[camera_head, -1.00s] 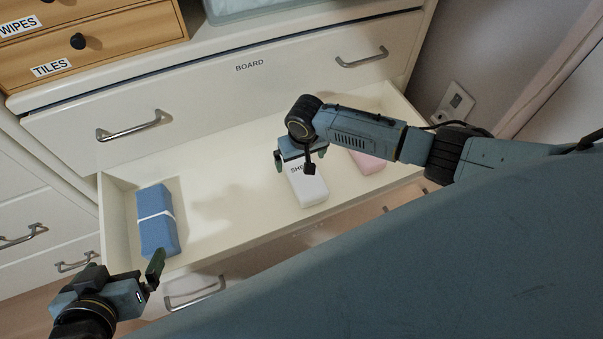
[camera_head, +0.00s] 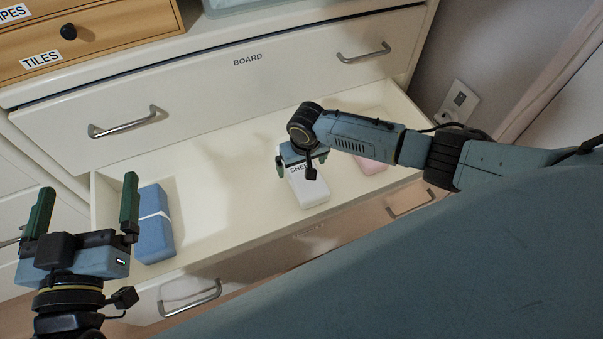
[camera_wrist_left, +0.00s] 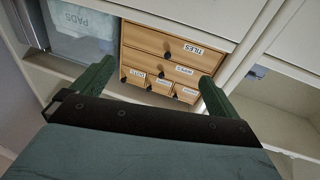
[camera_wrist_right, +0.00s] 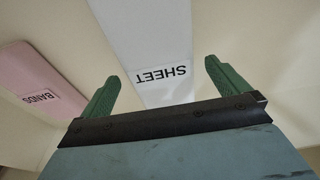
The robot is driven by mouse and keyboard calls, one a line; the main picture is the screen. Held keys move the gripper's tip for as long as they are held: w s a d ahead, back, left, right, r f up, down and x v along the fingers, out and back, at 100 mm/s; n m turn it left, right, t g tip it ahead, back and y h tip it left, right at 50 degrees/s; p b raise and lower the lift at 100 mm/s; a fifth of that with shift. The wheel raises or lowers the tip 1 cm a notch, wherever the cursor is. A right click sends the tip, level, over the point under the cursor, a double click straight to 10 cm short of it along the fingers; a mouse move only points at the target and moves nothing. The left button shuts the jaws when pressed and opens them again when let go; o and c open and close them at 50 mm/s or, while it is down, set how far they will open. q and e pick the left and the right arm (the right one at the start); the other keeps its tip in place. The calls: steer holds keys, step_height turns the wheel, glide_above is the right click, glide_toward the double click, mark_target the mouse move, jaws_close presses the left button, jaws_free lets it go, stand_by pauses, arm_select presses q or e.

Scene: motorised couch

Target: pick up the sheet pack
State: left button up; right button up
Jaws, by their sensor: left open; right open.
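The sheet pack (camera_head: 309,188) is a white box labelled SHEET, lying in the open drawer. It also shows in the right wrist view (camera_wrist_right: 148,30), with its labelled end between the fingertips. My right gripper (camera_head: 301,168) is open over the pack's far end; in the right wrist view its green fingers (camera_wrist_right: 160,85) stand on either side of the pack, and I cannot tell whether they touch it. My left gripper (camera_head: 84,205) is open and empty at the drawer's left side. In the left wrist view its fingers (camera_wrist_left: 150,85) point toward the wooden drawer unit.
The open drawer (camera_head: 225,165) also holds a blue pack with a white band (camera_head: 155,235) at left and a pink BANDS pack (camera_head: 370,163) right of the sheet pack. The BOARD drawer front (camera_head: 250,85) stands behind. A wooden drawer unit (camera_head: 100,35) sits on top at left.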

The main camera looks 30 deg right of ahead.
step_height(320, 180, down, 2)
steer(key=shift+w+b, duration=0.15)
steer(key=shift+b, duration=0.45)
arm_select(q)
step_height(320, 180, up, 6)
steer(key=s+t+h, duration=0.1)
steer(key=t+h, duration=0.1)
steer(key=t, duration=0.2)
steer(key=shift+s+d+r, duration=0.15)
steer(key=shift+s+d, duration=0.2)
arm_select(e)
steer(key=shift+f, duration=0.15)
steer(key=c, duration=1.1)
arm_select(q)
steer(key=shift+w, duration=0.1)
